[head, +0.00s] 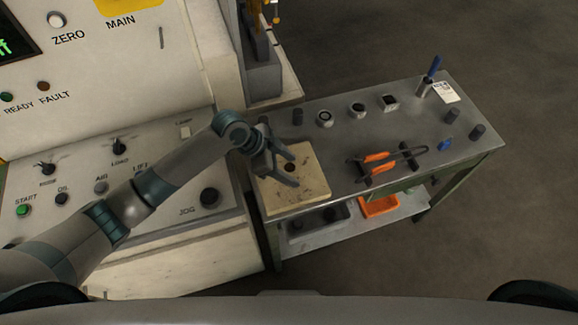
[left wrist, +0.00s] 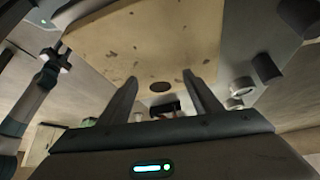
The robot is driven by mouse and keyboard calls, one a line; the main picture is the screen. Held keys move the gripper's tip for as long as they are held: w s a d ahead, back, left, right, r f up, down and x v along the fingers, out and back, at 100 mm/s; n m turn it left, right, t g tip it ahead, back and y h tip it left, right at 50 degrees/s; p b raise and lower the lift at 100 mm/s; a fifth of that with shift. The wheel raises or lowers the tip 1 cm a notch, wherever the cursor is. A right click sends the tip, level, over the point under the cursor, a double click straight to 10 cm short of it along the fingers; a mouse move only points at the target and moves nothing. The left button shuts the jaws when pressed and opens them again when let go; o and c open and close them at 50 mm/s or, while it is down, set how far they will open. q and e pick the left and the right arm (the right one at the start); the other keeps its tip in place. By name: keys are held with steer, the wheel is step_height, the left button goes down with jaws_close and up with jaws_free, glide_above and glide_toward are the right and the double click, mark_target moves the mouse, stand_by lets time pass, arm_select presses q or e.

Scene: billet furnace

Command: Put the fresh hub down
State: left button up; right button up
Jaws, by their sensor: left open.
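My left gripper (head: 291,166) is open over the pale, stained board (head: 307,203) at the near left end of the bench. A small dark round spot (head: 288,168), a hole or a flat part, shows on the board between the fingers. It also shows just beyond the fingertips in the left wrist view (left wrist: 160,87). Nothing is visibly gripped. Small ring-like parts stand along the bench's back: a pale-rimmed one (head: 325,118), a dark one (head: 357,110) and a square-based one (head: 390,102). I cannot tell which thing is the fresh hub. My right gripper is not in view.
Orange-handled tongs (head: 377,157) lie on a rack mid-bench. Dark cylinders (head: 478,130), a blue item (head: 446,144) and a cup with a blue handle (head: 425,88) stand at right. An orange bin (head: 379,206) sits below. The control panel (head: 105,180) is at left.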

arm_select(q)
steer(key=shift+a+r, duration=0.4)
steer(key=shift+r, duration=0.15)
steer(key=b+v, duration=0.3)
steer(key=v, duration=0.7)
steer(key=shift+r, duration=0.3)
steer(key=shift+s+a, duration=0.1)
